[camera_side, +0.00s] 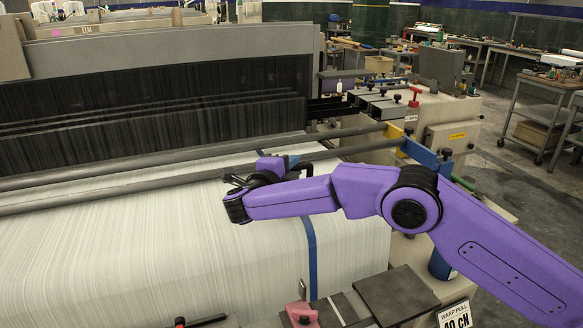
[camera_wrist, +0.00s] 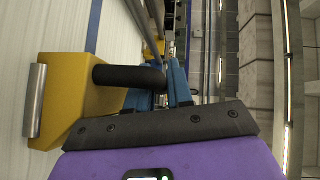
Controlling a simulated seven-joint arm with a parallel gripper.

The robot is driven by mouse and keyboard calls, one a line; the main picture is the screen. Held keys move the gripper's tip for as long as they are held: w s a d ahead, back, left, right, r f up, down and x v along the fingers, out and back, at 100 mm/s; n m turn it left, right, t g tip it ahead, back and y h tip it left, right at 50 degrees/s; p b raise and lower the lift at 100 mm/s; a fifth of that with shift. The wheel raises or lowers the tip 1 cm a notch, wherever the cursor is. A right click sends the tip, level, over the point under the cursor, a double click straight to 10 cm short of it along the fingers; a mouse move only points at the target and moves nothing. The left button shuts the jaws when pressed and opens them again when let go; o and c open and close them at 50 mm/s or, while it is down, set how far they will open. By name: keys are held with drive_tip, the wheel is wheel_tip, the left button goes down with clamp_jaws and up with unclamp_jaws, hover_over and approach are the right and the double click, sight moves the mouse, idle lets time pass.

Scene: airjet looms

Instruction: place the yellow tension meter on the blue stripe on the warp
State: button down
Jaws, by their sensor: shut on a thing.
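The yellow tension meter (camera_wrist: 85,92) is close up at the left of the wrist view, with a black grip (camera_wrist: 128,76) and a silver roller (camera_wrist: 35,100). My gripper (camera_wrist: 160,84) has its blue fingers shut at the black grip. In the side view my gripper (camera_side: 290,161) is above the white warp (camera_side: 130,250), near the loom's bars, and the meter is hidden behind my arm. The blue stripe (camera_side: 311,252) runs down the right part of the warp, partly behind my arm. The stripe also shows in the wrist view (camera_wrist: 93,27), beyond the meter.
Long grey bars (camera_side: 130,179) cross the back of the warp. A yellow block (camera_side: 394,131) and a blue bracket (camera_side: 425,155) stand at their right end. A pink clamp (camera_side: 301,314) and dark plates (camera_side: 396,293) are at the front edge. The left warp is clear.

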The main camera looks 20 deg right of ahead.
drive_tip(key=shift+r, duration=0.1)
drive_tip(key=c, duration=1)
unclamp_jaws()
drive_tip(key=v, duration=1.2)
